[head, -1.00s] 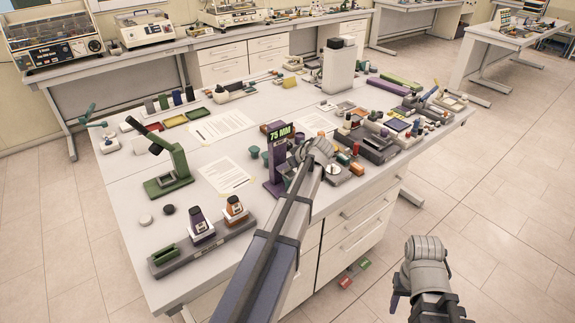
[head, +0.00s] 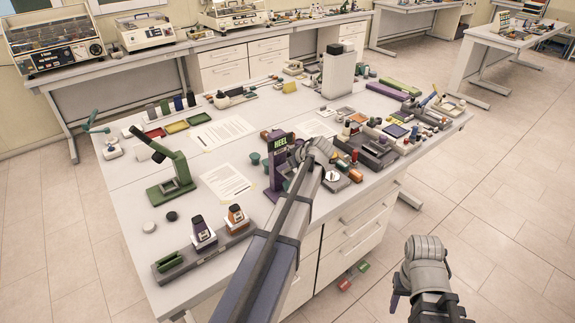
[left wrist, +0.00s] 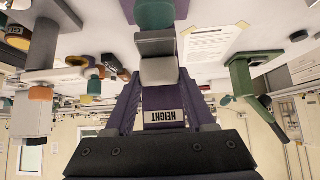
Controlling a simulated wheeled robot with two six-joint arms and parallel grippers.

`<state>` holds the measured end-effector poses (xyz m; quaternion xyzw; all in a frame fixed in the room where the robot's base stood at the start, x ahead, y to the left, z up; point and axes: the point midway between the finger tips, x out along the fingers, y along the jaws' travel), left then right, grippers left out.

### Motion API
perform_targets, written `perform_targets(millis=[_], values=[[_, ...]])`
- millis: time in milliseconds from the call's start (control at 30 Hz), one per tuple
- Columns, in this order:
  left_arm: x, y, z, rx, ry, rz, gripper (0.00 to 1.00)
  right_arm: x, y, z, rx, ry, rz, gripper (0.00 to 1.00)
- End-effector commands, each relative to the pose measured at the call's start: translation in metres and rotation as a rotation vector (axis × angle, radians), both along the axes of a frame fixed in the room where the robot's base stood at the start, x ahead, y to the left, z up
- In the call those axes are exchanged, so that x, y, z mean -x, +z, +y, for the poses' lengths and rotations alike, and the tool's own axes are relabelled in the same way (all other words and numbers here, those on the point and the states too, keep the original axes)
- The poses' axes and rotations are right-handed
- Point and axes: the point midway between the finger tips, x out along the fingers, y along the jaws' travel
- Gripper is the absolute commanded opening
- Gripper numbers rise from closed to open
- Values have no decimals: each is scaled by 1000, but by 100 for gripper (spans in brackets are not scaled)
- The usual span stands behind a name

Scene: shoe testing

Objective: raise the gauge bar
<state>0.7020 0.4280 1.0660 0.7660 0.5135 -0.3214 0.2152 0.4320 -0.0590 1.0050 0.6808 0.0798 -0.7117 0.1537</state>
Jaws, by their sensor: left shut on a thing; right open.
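In the head view my left wrist covers the stand's right side. My right gripper (head: 427,270) is open and empty over the floor, right of the table.
A green press-like device (head: 175,172), paper sheets (head: 228,182) and a grey base with two small devices (head: 203,233) lie left. Several small parts crowd the right side.

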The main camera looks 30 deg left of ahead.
Motion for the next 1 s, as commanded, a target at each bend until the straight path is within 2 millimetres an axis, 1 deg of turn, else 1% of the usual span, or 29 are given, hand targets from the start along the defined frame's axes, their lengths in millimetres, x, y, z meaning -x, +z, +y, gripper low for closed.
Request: perform_targets(millis=[100,133,367,400,733,867,1000], values=[[-2,2,2,-13,-4,-4,0,0,0,0,0,0,0,50],[-2,2,2,-13,-4,-4,57,0,0,0,0,0,0,50],[-2,2,2,-10,-4,-3,83,0,0,0,0,0,0,50],[-2,2,2,-9,-4,-3,85,0,0,0,0,0,0,50],[-1,4,-1,-8,-4,-2,85,0,3,0,0,0,0,50],[2,12,-7,-7,-4,-3,85,0,11,0,0,0,0,50],[7,27,-18,-8,-4,-2,85,0,25,0,0,1,0,50]])
